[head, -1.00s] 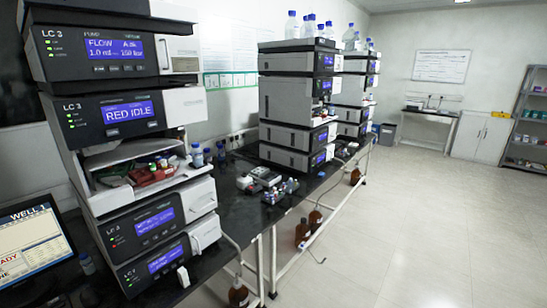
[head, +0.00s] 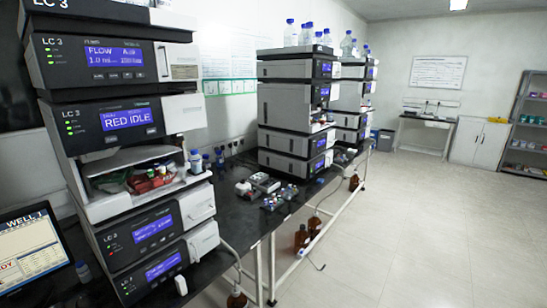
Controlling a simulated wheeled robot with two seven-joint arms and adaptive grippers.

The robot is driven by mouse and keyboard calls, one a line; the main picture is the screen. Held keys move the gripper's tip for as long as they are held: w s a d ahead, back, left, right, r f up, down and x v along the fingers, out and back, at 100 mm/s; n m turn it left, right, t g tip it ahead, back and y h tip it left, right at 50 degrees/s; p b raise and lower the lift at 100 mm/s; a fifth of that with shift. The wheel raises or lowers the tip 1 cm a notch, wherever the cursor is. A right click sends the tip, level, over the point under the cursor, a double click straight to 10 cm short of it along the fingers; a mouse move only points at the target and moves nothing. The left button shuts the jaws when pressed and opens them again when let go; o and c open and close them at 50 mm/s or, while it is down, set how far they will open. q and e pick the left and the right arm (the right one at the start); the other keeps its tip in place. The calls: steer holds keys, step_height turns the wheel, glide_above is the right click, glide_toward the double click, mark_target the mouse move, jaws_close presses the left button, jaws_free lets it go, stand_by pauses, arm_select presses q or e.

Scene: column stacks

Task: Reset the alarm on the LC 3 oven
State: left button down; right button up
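The LC 3 stack stands at the left in the head view. Under that is an open bay with vials (head: 148,178) on a tray. Two lower modules, the upper one (head: 128,218) and the bottom one (head: 128,286), have blue displays whose text is too small to read. I cannot tell which module is the oven. Neither of my grippers is in view.
A monitor (head: 30,250) stands at the lower left. More instrument stacks (head: 290,105) stand farther along the black bench (head: 235,215). Small equipment (head: 262,185) lies on the bench between them. Brown bottles (head: 301,238) stand below. The floor (head: 430,230) at right is clear.

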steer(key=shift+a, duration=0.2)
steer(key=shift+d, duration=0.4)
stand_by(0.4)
